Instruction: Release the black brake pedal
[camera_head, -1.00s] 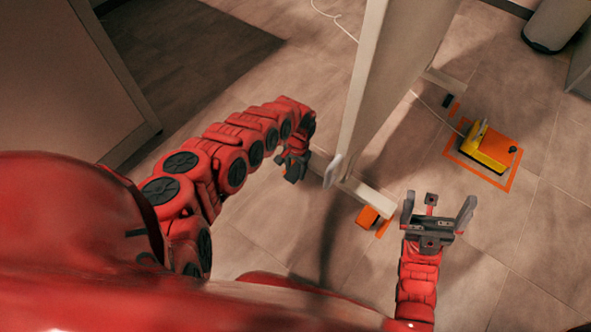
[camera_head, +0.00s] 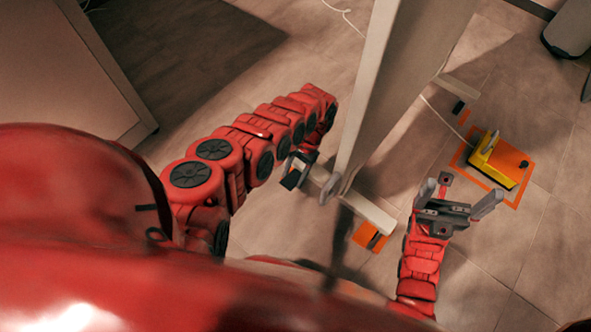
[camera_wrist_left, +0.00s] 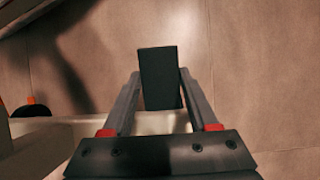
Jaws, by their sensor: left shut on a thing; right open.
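The black brake pedal (camera_wrist_left: 160,78) shows as a dark block between my left fingers in the left wrist view. My left gripper (camera_wrist_left: 160,74) is shut on it, with one finger against each side. In the head view my left gripper (camera_head: 296,172) is low beside the left end of a pale base bar (camera_head: 360,207); the pedal is small and partly hidden there. My right gripper (camera_head: 462,190) is open and empty, to the right of the bar.
A tall pale panel (camera_head: 400,85) stands between my arms. A yellow pedal unit (camera_head: 494,162) sits on an orange floor marking at right, with a white cable. Tiled floor (camera_head: 480,265) is clear at lower right.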

